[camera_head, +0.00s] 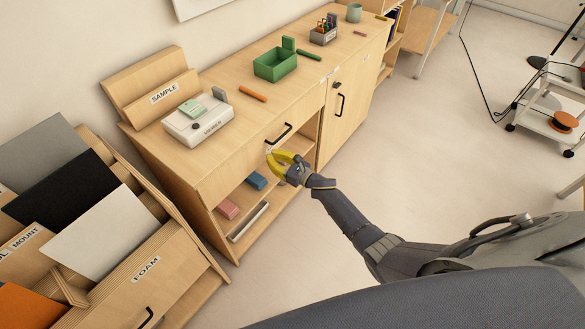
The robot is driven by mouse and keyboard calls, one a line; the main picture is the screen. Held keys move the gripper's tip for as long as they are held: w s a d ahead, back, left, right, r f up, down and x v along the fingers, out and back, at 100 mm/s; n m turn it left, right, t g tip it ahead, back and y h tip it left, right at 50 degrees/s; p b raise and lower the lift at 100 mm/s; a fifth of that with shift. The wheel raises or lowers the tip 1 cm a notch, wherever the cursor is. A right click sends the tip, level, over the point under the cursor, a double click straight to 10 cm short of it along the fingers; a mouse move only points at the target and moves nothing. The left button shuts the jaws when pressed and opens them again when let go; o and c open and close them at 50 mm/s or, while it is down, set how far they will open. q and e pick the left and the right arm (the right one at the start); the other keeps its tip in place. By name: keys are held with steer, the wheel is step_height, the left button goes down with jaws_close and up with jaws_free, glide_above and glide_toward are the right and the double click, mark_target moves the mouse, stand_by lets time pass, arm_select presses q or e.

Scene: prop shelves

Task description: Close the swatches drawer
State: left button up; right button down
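The wooden cabinet (190,153) runs along the wall. A drawer front with a black handle (286,133) lies under its top, above an open shelf bay. I cannot read a swatches label on it, and the front looks close to flush with the cabinet; any small gap cannot be made out. My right gripper (270,160), with yellow fingers, is just in front of and below the handle, near the drawer front's lower edge. It holds nothing that I can see; whether its fingers are apart or together is unclear. My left gripper is not in view.
A white device (198,125), green tray (275,65) and orange marker (252,94) stand on the cabinet top. A pink block (227,209) and blue block (256,181) lie on the shelf below. A FOAM bin (125,290) stands lower left.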

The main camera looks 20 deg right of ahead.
steer(key=v, duration=1)
steer(key=d+f+m+h, duration=0.55)
steer(key=f+m, duration=0.25)
steer(key=m, duration=0.6)
steer(key=s+d+f+m+g+h, duration=0.2)
steer(key=s+f+m, duration=0.5)
steer(key=f, duration=0.3)
steer(key=s+d+f+m+g+h, duration=0.2)
steer(key=s+f+m+g, duration=0.1)
steer(key=s+f+m, duration=0.45)
steer(key=s+a+f+m+g, duration=0.1)
steer(key=s+f+m+g, duration=0.25)
steer(key=s+f, duration=0.6)
steer(key=s+a+f+m+g, duration=0.15)
steer(key=s+f+m, duration=0.4)
steer(key=s, duration=0.65)
steer(key=s+a+f+g, duration=0.2)
steer(key=s, duration=0.9)
steer(key=s+a+f+m+g, duration=0.1)
steer(key=s+a+f, duration=0.1)
steer(key=s, duration=0.8)
steer(key=shift+s+a+f+g, duration=0.15)
steer(key=shift+s+f+g, duration=0.25)
